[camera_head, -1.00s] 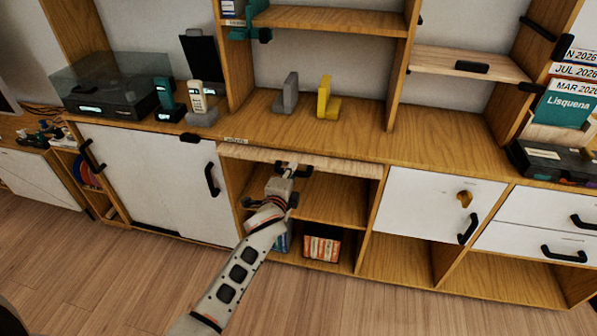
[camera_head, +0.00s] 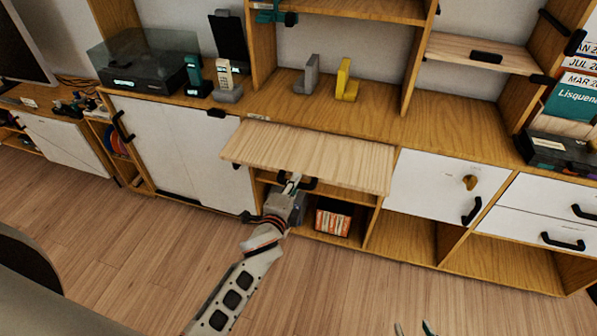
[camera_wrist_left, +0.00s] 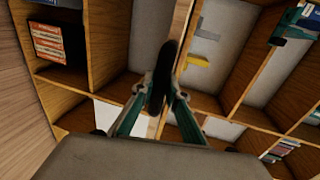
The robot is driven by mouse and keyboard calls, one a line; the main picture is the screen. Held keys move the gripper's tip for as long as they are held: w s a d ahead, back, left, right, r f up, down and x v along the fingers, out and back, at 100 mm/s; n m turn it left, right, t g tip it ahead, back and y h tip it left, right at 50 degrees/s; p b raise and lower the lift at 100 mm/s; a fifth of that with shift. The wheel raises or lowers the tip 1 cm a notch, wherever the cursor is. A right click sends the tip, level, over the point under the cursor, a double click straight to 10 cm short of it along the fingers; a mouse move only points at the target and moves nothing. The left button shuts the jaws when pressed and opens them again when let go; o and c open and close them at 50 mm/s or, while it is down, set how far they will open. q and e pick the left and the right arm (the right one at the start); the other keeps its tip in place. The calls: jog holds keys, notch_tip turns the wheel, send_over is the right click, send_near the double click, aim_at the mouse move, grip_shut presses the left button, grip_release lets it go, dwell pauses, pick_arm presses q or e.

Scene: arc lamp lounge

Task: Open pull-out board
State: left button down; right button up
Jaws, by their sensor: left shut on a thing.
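The pull-out board (camera_head: 310,157) is a light wood panel under the cabinet top. In the head view it juts out well past the cabinet front. Its black handle (camera_head: 300,182) is at the front edge. My left gripper (camera_head: 291,183) is shut on that handle. In the left wrist view the two teal fingers of my left gripper (camera_wrist_left: 157,100) close on the dark handle (camera_wrist_left: 160,80), and the board (camera_wrist_left: 180,40) shows edge-on behind it. My right gripper is not clearly in view; only small teal tips show at the bottom edge of the head view.
White sliding doors (camera_head: 180,150) stand left of the board. A white door with a key (camera_head: 440,185) and drawers (camera_head: 550,215) are to the right. A box of orange-spined items (camera_head: 333,217) sits on a lower shelf. A dark curved thing (camera_head: 25,262) is at lower left. The floor in front is open.

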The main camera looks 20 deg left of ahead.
pick_arm(q)
jog(key=shift+s, duration=0.4)
jog(key=c, duration=2.3)
grip_release()
jog(key=v, duration=1.2)
